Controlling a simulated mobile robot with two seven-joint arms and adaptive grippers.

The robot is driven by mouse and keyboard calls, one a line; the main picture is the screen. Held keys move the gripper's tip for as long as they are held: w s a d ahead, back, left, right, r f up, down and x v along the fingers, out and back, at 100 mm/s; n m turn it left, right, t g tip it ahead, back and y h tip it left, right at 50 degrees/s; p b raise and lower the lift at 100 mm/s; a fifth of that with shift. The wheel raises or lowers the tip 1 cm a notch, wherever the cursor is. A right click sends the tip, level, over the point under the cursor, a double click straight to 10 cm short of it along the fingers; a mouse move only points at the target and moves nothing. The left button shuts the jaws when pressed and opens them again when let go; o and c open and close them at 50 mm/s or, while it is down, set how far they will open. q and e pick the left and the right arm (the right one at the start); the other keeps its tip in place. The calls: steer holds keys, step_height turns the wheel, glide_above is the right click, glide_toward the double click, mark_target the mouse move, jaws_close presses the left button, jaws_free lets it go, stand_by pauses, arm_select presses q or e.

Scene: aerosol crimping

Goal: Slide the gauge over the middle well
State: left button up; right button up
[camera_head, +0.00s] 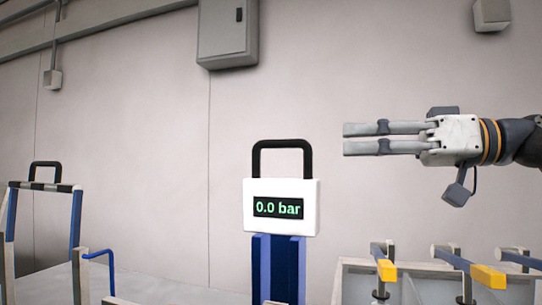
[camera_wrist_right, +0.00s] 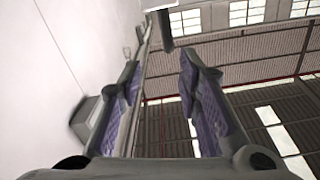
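The gauge (camera_head: 281,222) is a white box with a green "0.0 bar" readout and a black loop handle (camera_head: 282,144) on top. It sits upright at the top of a blue post (camera_head: 279,270) in the head view. My right gripper (camera_head: 345,139) is to the right of the handle, at about its height in the picture, with its fingers pointing left. The fingers are apart with nothing between them, as the right wrist view (camera_wrist_right: 160,78) also shows. A dark bar and white edge at the top of that view may be the gauge. My left gripper is not in view. I cannot make out the middle well.
Several levers with yellow ends (camera_head: 387,270) stand on a light frame at the lower right. A blue-sided frame with a black handle (camera_head: 45,164) stands at the left, near a bent blue rod (camera_head: 100,254). The wall behind carries a grey cabinet (camera_head: 228,33). Space between gripper and handle looks clear.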

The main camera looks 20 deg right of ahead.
mark_target(299, 143)
steer(key=x, duration=0.7)
steer(key=s+x, duration=0.1)
steer(key=x, duration=0.3)
steer(key=shift+w+a+r, duration=0.1)
steer(key=shift+a, duration=0.3)
jaws_close()
